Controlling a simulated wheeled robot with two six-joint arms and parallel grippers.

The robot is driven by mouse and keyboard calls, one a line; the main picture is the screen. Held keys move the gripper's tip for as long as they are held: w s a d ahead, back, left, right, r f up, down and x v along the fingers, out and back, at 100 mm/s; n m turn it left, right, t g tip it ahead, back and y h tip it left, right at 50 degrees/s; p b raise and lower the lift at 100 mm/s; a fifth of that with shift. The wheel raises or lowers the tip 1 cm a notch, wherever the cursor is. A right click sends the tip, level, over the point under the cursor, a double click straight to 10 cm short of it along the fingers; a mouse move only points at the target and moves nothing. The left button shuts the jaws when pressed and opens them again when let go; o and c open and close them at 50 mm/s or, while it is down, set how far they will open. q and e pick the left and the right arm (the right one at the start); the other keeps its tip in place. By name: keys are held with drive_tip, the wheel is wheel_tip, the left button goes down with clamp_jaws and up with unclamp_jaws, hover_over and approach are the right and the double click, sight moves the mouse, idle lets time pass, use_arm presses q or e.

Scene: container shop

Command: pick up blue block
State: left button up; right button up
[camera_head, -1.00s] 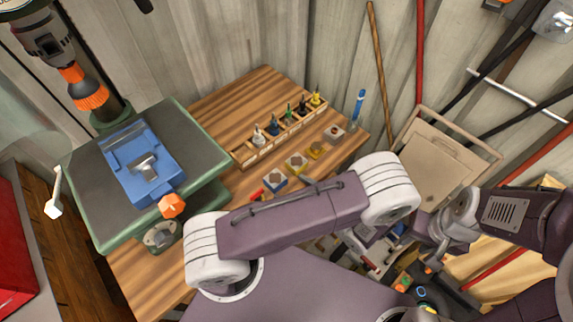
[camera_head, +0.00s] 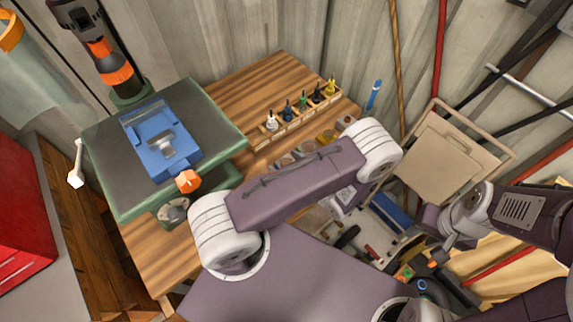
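A row of small blocks lies on the wooden workbench (camera_head: 185,255), in front of the bottle rack. My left arm's purple link covers much of this row. The blue block is mostly hidden behind that link; a bit of a block, likely this one, shows at the row's left end (camera_head: 283,160).
A green drill-press table (camera_head: 110,190) with a blue vise (camera_head: 160,140) stands on the bench's left. A beige folding panel (camera_head: 440,160) leans right.

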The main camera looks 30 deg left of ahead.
sight(286, 163)
use_arm(q)
drive_tip(key=shift+r, duration=0.1)
clamp_jaws()
drive_tip(key=shift+r, duration=0.55)
wheel_tip(286, 163, up, 3)
drive_tip(key=shift+r, duration=0.1)
drive_tip(key=r+v, duration=0.2)
drive_tip(key=v, duration=1.1)
drive_tip(key=shift+w+a, duration=0.15)
